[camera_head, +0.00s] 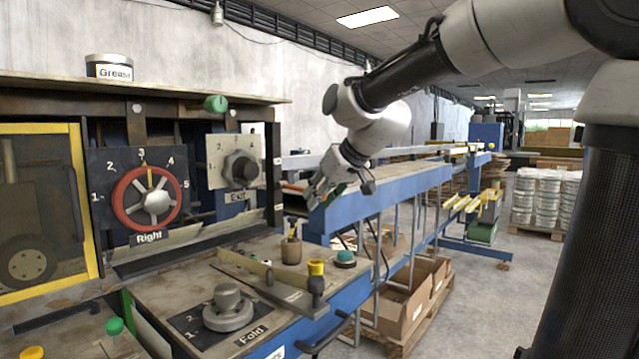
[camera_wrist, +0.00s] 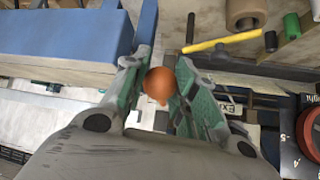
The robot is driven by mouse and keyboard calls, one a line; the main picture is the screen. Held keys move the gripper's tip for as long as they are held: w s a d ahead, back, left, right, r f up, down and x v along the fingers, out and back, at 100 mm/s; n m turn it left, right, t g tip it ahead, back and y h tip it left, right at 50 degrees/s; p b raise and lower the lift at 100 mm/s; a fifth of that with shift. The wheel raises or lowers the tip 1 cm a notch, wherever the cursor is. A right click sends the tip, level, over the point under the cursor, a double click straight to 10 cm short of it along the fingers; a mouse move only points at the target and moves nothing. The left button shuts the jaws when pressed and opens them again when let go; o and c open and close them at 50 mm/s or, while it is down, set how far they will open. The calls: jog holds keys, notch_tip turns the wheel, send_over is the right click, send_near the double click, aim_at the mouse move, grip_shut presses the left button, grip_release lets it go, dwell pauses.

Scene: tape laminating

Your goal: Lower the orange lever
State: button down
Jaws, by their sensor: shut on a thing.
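The orange lever's round knob (camera_wrist: 159,83) shows in the wrist view, between the two green-padded fingers of my gripper (camera_wrist: 162,88). The fingers are shut on the knob from both sides. The lever's shaft is mostly hidden below the knob. In the head view my gripper (camera_head: 322,196) reaches down by the near end of the blue conveyor, right of the dial panels.
The blue conveyor (camera_head: 395,187) runs to the back right. A red-rimmed dial (camera_head: 148,198), a grey dial (camera_head: 240,168) and a Fold knob (camera_head: 228,307) are on the machine.

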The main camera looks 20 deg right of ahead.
jog(key=shift+w+f, duration=0.15)
jog(key=shift+f, duration=1.05)
jog(key=c, duration=1.1)
grip_release()
jog(key=v, duration=1.2)
